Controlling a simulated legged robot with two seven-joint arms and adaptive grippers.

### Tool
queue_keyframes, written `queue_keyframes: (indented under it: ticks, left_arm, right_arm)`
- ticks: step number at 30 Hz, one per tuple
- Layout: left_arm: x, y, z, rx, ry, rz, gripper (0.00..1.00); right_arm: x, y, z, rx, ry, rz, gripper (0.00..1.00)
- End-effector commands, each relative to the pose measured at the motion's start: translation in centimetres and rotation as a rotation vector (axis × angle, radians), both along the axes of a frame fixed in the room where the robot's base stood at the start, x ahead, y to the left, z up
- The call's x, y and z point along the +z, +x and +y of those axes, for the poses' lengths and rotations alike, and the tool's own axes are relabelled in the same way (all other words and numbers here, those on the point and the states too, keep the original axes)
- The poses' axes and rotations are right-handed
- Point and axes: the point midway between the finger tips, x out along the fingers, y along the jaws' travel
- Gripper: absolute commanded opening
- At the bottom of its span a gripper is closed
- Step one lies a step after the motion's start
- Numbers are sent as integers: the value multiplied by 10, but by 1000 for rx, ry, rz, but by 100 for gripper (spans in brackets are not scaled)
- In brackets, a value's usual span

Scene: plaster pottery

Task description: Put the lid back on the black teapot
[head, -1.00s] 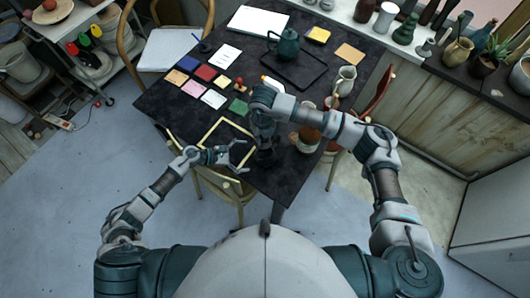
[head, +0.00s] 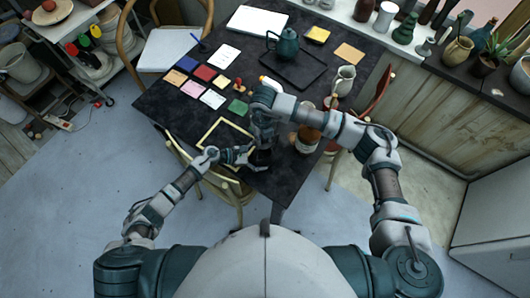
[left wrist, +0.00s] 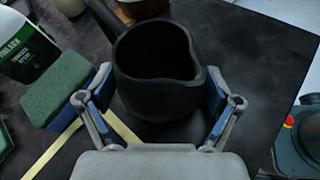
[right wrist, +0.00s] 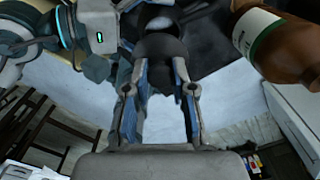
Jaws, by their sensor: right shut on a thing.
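The black teapot (left wrist: 155,70) stands lidless on the dark table, its top open, its spout toward lower right and its handle toward upper left in the left wrist view. In the head view it is a small dark shape (head: 260,159) near the table's front edge. My left gripper (left wrist: 158,100) is open, one finger on each side of the pot; I cannot tell whether they touch it. My right gripper (right wrist: 158,70) is shut on a dark rounded piece, apparently the lid (right wrist: 158,46), beyond the pot in the head view. Its underside is hidden.
A brown bottle (head: 308,138) stands close to the right of my right gripper. A pale frame (head: 222,136) lies left of the pot, with coloured tiles (head: 205,73) beyond. A green teapot (head: 287,46) stands on a black tray (head: 312,80) at the back.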

Motion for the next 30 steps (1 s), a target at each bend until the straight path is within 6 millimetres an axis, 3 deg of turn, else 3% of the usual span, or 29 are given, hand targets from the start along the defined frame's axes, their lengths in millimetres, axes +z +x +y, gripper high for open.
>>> queue_keyframes:
  ticks: [1, 6, 11, 20, 30]
  left_arm:
    - [0, 0, -1, 0, 0, -1, 68]
    - [0, 0, 0, 0, -2, -2, 26]
    - [0, 0, 2, 0, -3, -2, 25]
    - [0, 0, 2, 1, -3, -1, 25]
    - [0, 0, 1, 0, -2, -1, 25]
  right_arm:
    - [0, 0, -1, -1, 1, 0, 0]
    - [0, 0, 1, 0, 0, 0, 0]
    - [-6, -1, 3, 0, -2, 2, 0]
    - [-46, 0, -2, 0, 2, 2, 0]
    - [-48, 0, -4, 0, 4, 0, 0]
